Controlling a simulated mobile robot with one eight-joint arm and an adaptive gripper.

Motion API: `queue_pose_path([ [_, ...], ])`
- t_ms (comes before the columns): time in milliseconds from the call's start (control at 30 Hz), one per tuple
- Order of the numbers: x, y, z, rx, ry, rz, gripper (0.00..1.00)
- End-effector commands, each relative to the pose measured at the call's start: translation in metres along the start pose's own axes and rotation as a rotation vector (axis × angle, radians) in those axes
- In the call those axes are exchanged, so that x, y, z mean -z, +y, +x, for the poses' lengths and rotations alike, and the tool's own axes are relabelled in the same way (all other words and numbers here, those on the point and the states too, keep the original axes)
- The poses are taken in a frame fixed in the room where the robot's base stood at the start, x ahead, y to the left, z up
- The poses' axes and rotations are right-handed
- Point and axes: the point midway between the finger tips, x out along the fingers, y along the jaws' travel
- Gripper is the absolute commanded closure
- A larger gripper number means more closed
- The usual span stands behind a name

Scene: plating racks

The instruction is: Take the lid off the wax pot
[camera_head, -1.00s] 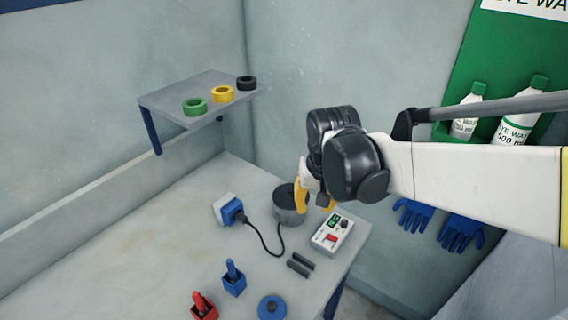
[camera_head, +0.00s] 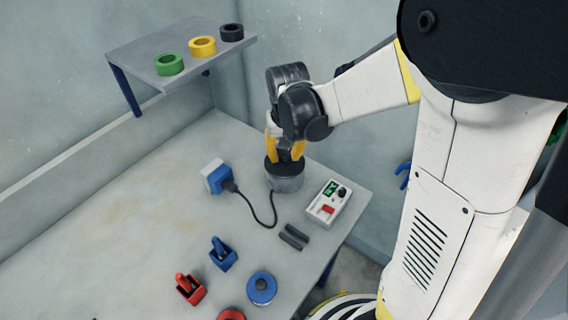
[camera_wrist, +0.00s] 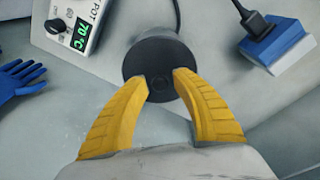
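The wax pot (camera_head: 286,183) is a grey round pot at the back of the bench. Its dark lid (camera_head: 272,167) is on top and also shows in the wrist view (camera_wrist: 150,55) as a dark disc with a small round knob (camera_wrist: 160,88) in its middle. My gripper (camera_head: 285,157) points down over the lid. In the wrist view its two yellow fingers (camera_wrist: 161,80) stand apart on either side of the knob, with a gap between the tips. Whether a tip touches the knob I cannot tell.
A control box (camera_head: 328,203) with a green display stands right of the pot. A blue-and-white plug block (camera_head: 215,178) is to the left, with a black cable (camera_head: 262,213). Two dark bars (camera_head: 293,237) lie in front. A shelf (camera_head: 150,50) with three rings hangs at the back left.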

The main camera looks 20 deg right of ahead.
Motion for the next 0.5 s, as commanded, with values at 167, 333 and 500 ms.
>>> queue_pose_path([
  [167,-0.0001,0.0000,0.0157,0.000,0.000,0.000,0.68],
  [333,0.0000,0.0001,0.0143,0.000,0.000,0.000,0.75],
  [500,0.0001,0.0001,0.0142,0.000,0.000,0.000,1.00],
])
